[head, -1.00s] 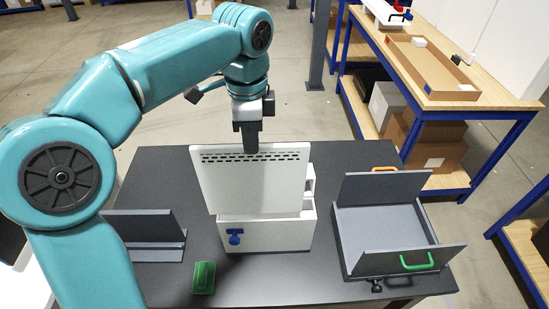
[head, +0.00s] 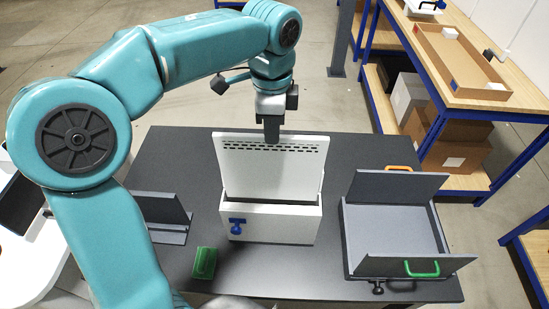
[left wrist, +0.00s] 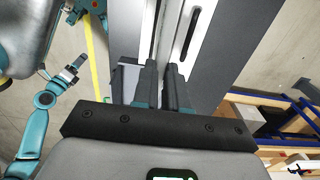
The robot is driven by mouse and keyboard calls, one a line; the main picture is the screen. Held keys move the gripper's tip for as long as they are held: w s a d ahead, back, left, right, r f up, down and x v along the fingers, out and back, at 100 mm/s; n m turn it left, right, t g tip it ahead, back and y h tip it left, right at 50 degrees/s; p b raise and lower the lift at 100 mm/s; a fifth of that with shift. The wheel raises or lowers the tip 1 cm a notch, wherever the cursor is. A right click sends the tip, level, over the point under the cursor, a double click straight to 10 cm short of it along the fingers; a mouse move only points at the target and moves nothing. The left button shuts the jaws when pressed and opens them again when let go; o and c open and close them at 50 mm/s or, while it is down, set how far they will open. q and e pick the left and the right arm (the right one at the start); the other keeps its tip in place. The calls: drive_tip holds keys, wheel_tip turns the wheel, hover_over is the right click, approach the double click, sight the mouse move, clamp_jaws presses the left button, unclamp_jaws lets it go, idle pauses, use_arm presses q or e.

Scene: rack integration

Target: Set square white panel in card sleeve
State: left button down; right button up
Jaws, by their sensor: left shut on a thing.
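The square white panel (head: 268,175), with rows of dark slots along its top, stands upright in the head view. Its lower edge is hidden behind the front wall of the white card sleeve (head: 285,226), a box with a blue knob on its front. The panel appears to be in the sleeve's mouth, with most of it above the rim. My left gripper (head: 271,136) is shut on the panel's top edge from above. Its fingers also show in the left wrist view (left wrist: 160,85). An arm at the left of the wrist view ends in what looks like my right gripper (left wrist: 70,76); its jaw state is unclear.
On the dark table (head: 370,288), a grey open tray (head: 390,232) with orange and green handles stands right of the sleeve. A grey angled stand (head: 165,212) and a green block (head: 204,262) are at left. A wooden bench (head: 475,85) stands behind at right.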

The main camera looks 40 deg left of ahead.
sight(272, 158)
use_arm(q)
wheel_tip(272, 158, down, 9)
drive_tip(key=b, duration=0.4)
drive_tip(key=shift+s+b, duration=0.15)
drive_tip(key=shift+b, duration=0.2)
drive_tip(key=shift+w+a+f+b, duration=0.2)
drive_tip(key=shift+w+f+b, duration=0.05)
drive_tip(key=shift+f, duration=0.3)
drive_tip(key=shift+w+a+f+b, duration=0.15)
drive_tip(key=shift+w+f+b, duration=0.05)
drive_tip(key=shift+f, duration=0.3)
drive_tip(key=shift+s+d+r, duration=0.1)
drive_tip(key=shift+r, duration=0.05)
drive_tip(key=shift+f, duration=0.2)
wheel_tip(272, 158, down, 5)
drive_tip(key=b, duration=0.4)
drive_tip(key=shift+s+d+f, duration=0.1)
drive_tip(key=shift+f, duration=0.1)
drive_tip(key=shift+f+b, duration=0.3)
drive_tip(key=shift+f, duration=0.05)
drive_tip(key=shift+f+b, duration=0.45)
drive_tip(key=shift+f, duration=0.35)
drive_tip(key=shift+r, duration=0.1)
